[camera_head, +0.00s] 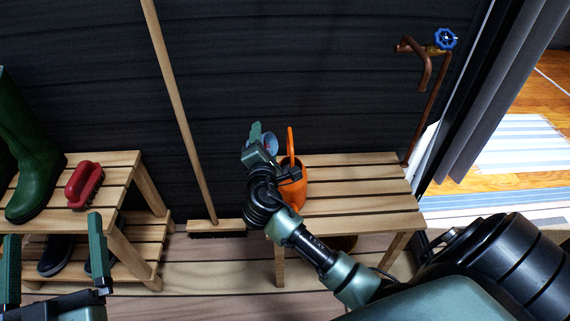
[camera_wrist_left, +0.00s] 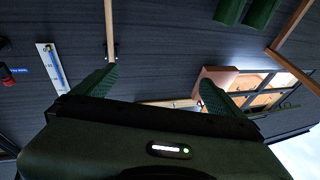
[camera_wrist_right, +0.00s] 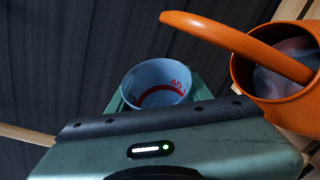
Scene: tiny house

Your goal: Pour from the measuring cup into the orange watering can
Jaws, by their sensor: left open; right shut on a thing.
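The orange watering can (camera_head: 292,186) stands upright on the slatted bench, left end. In the right wrist view its open top and arched handle (camera_wrist_right: 235,41) show at the right, with something greyish inside. The light-blue measuring cup (camera_wrist_right: 155,88), with red markings, is between the fingers of my right gripper (camera_wrist_right: 155,98), beside the can. In the head view the cup (camera_head: 268,143) is partly hidden by my right gripper (camera_head: 262,140), which is shut on it just left of the can's handle. I cannot tell what the cup contains. My left gripper (camera_head: 53,245) is open and empty at lower left.
The bench (camera_head: 360,205) is bare right of the can. A copper tap (camera_head: 425,50) with a blue wheel is at upper right. A broom (camera_head: 180,110) leans on the dark wall. A left rack (camera_head: 105,180) holds green boots (camera_head: 38,160) and a red brush (camera_head: 84,185).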

